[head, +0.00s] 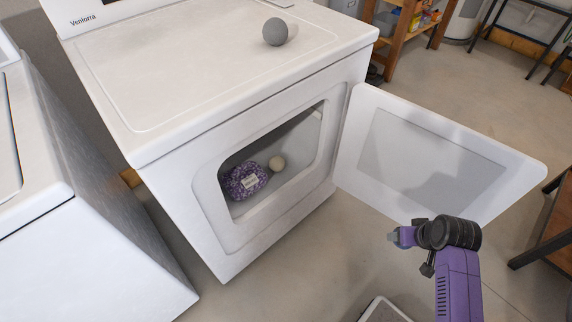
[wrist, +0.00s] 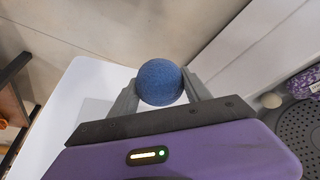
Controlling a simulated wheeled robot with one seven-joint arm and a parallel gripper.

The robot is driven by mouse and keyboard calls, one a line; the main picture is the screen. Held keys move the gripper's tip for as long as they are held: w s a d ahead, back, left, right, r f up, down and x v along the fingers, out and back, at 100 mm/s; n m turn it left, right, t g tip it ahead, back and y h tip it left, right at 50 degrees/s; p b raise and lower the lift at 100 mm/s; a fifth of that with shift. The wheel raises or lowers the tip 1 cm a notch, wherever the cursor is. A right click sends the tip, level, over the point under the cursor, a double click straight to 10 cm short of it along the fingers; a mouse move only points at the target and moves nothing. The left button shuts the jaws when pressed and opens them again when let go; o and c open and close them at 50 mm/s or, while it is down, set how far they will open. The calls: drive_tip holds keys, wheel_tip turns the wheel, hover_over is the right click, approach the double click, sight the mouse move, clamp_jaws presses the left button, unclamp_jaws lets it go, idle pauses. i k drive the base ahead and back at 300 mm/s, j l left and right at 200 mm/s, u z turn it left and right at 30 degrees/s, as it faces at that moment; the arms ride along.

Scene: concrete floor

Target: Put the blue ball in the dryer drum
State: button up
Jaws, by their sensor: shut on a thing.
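The blue ball (wrist: 160,82) is held between the two grey fingers of my gripper (wrist: 162,86) in the wrist view. In the head view my gripper (head: 398,237) is in front of the open dryer door, to the right of the drum opening, and the ball is mostly hidden there. The white dryer (head: 150,150) has its door (head: 440,150) swung open to the right. Inside the dryer drum (head: 296,150) lie a purple patterned bundle with a pale label (head: 243,181) and a beige ball (head: 277,163). The bundle also shows in the wrist view (wrist: 306,82).
A grey ball (head: 275,31) rests on top of the dryer. Another white machine (head: 80,240) stands at the left. A wooden shelf (head: 398,38) is at the back. The concrete floor (head: 300,250) before the dryer is mostly clear.

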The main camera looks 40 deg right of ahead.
sight(266, 149)
drive_tip(key=i, duration=1.35)
